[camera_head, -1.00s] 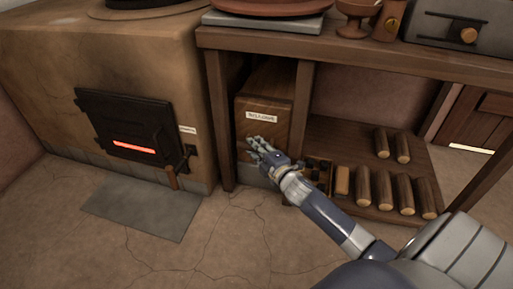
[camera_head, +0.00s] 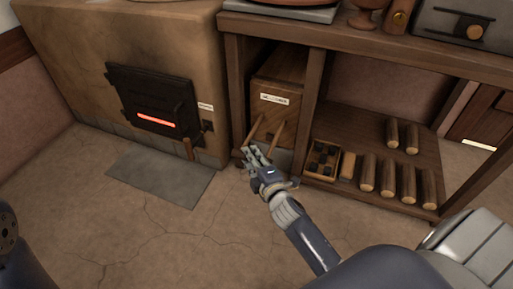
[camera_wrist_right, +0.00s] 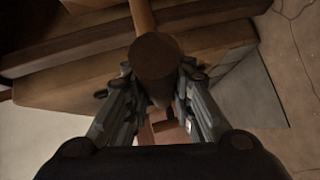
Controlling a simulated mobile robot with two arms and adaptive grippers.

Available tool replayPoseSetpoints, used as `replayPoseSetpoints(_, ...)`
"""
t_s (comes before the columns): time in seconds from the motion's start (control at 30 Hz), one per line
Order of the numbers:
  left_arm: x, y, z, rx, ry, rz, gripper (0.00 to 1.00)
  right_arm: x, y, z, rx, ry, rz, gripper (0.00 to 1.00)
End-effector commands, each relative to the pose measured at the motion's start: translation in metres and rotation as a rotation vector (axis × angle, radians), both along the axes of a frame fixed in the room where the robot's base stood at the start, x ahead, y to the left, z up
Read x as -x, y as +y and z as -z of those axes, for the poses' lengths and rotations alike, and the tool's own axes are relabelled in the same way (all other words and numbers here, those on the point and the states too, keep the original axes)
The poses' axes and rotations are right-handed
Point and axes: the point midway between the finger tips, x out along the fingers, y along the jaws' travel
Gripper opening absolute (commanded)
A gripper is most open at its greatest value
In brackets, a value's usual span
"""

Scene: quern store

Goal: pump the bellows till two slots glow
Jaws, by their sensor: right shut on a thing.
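The bellows box (camera_head: 280,95), brown wood with a pale label, stands under the left end of the bench. Two wooden rods stick out of its front, and a handle (camera_wrist_right: 155,57) with a round end shows close up in the right wrist view. My right gripper (camera_head: 257,158) is low in front of the box, shut on the bellows handle, its fingers on either side of it. The black stove door (camera_head: 155,100) has one slot (camera_head: 155,121) glowing orange-red; no second glowing slot shows. My left gripper is out of view.
A grey floor plate (camera_head: 160,178) lies before the clay stove (camera_head: 60,60). Right of the bellows, a small compartmented crate (camera_head: 322,160) with dark lumps and several logs (camera_head: 388,178) sit on the low shelf. The cracked floor in front is clear.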

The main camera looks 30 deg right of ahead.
Motion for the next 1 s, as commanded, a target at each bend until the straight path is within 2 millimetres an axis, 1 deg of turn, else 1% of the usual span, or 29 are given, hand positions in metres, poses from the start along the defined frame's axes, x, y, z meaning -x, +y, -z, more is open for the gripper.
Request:
replayPoseSetpoints(0.27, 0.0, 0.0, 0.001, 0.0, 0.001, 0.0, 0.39, 0.0, 0.001, 0.001, 0.0, 0.001, 0.0, 0.0)
replayPoseSetpoints(0.3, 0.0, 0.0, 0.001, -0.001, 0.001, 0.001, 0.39, 0.0, 0.001, 0.001, 0.0, 0.001, 0.0, 0.27)
replayPoseSetpoints(0.37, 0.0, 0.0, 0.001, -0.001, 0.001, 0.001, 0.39, 0.0, 0.001, 0.001, 0.0, 0.001, 0.0, 0.4)
replayPoseSetpoints(0.4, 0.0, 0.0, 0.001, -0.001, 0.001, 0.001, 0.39, 0.0, 0.0, 0.001, 0.0, 0.001, 0.0, 0.43)
replayPoseSetpoints(0.77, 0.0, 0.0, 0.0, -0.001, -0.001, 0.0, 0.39, 0.002, 0.0, 0.0, 0.0, 0.0, 0.001, 0.43)
replayPoseSetpoints(0.87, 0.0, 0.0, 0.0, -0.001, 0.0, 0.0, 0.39, 0.01, 0.001, 0.0, 0.0, 0.001, 0.001, 0.43)
replayPoseSetpoints(0.97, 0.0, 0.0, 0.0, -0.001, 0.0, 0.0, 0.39, 0.024, 0.002, -0.002, 0.0, 0.002, 0.001, 0.43)
replayPoseSetpoints(1.0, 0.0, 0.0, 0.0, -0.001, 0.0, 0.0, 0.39, 0.031, 0.002, -0.003, 0.0, 0.003, 0.001, 0.43)
